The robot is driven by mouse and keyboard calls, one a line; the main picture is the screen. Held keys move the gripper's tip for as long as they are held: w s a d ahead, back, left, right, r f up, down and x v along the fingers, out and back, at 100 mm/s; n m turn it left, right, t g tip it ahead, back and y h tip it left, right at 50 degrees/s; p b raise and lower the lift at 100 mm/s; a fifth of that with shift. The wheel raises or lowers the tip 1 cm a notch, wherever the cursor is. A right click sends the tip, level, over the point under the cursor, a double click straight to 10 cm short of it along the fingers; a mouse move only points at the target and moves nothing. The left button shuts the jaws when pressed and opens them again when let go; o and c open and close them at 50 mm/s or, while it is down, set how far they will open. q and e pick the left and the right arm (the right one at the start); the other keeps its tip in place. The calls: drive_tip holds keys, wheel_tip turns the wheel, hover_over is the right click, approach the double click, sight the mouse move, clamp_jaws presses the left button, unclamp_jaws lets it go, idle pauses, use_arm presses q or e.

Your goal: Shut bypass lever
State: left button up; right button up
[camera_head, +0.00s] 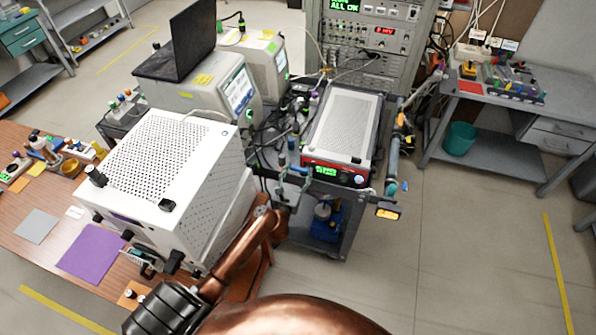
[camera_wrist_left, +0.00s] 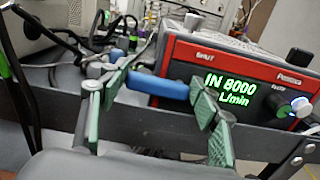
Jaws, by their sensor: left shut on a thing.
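The bypass lever has a blue handle (camera_wrist_left: 158,86) that shows in the left wrist view in front of a red-fronted unit (camera_wrist_left: 235,75). The handle lies nearly level, its right end a little lower. My left gripper (camera_head: 290,180) is at the near left corner of this unit in the head view. In the left wrist view its green-padded fingers (camera_wrist_left: 160,92) are on either side of the blue handle and shut on it. The lever is too small to make out clearly in the head view. My right gripper is not in view.
The red unit's display reads "IN 8000 L/min", with "SHUT" printed above and knobs at right. It stands on a grey cart (camera_head: 335,200). A large white perforated box (camera_head: 160,165) is close left of my arm. Cables crowd behind the gripper. Floor at right is open.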

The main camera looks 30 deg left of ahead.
use_arm(q)
drive_tip(key=m+p, duration=0.1)
drive_tip(key=r+m+p, duration=0.1)
drive_tip(key=p, duration=0.1)
drive_tip(key=m+p, duration=0.2)
drive_tip(key=shift+w+d+r, duration=0.1)
drive_tip(key=shift+d+r, duration=0.1)
drive_tip(key=shift+d, duration=0.1)
drive_tip(key=shift+d+m+p, duration=0.25)
drive_tip(key=shift+m+p, duration=0.9)
drive_tip(key=shift+m, duration=0.05)
drive_tip(key=o, duration=1.2)
drive_tip(key=shift+c, duration=0.2)
